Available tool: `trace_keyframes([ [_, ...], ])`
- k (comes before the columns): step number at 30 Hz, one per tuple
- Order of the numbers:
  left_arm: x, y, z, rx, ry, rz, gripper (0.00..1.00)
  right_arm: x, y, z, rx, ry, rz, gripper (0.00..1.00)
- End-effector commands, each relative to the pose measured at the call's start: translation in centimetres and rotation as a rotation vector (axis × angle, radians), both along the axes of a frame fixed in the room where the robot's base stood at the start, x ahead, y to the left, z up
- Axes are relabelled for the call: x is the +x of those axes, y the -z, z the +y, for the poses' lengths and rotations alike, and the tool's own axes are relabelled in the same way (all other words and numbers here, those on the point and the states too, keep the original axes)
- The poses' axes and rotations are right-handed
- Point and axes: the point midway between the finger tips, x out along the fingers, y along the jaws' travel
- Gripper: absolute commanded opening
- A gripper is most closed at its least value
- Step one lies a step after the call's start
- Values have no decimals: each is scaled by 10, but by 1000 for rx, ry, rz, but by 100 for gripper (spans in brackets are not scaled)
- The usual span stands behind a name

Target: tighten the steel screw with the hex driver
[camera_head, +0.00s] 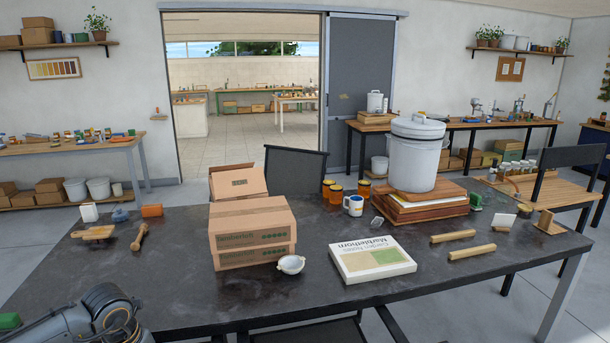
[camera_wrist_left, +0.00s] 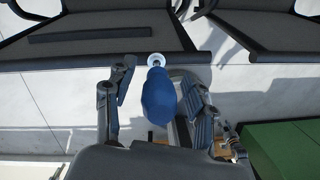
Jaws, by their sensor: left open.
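In the left wrist view, a blue handle-like tool (camera_wrist_left: 159,96), which may be the hex driver, lies between the two fingers of my left gripper (camera_wrist_left: 155,78). A pale round part (camera_wrist_left: 156,60) shows at its far end, against the edge of a dark grey surface. My left gripper is open, with a finger on each side of the blue tool; I cannot tell whether either touches it. In the head view, only my left arm shows, at the lower left, and its fingers are hidden. I cannot make out the steel screw. My right gripper is in neither view.
A green box-like thing (camera_wrist_left: 285,150) is at the lower right of the wrist view. On the dark table (camera_head: 190,285) stand cartons (camera_head: 252,232), a white book (camera_head: 372,260), a small white bowl (camera_head: 291,264) and a wooden mallet (camera_head: 140,236). The table's left front is mostly bare.

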Motion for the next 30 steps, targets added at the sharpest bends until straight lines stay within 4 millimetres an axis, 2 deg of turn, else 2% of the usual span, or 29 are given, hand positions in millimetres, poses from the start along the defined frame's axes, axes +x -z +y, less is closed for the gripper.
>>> trace_keyframes([
  [2, 0, 0, 0, 0, 0, 0, 55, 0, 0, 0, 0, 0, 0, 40],
  [10, 0, 0, 0, 0, 0, 0, 0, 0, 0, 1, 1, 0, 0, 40],
  [30, 0, -7, 0, -1, -1, -2, 0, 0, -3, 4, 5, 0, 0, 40],
])
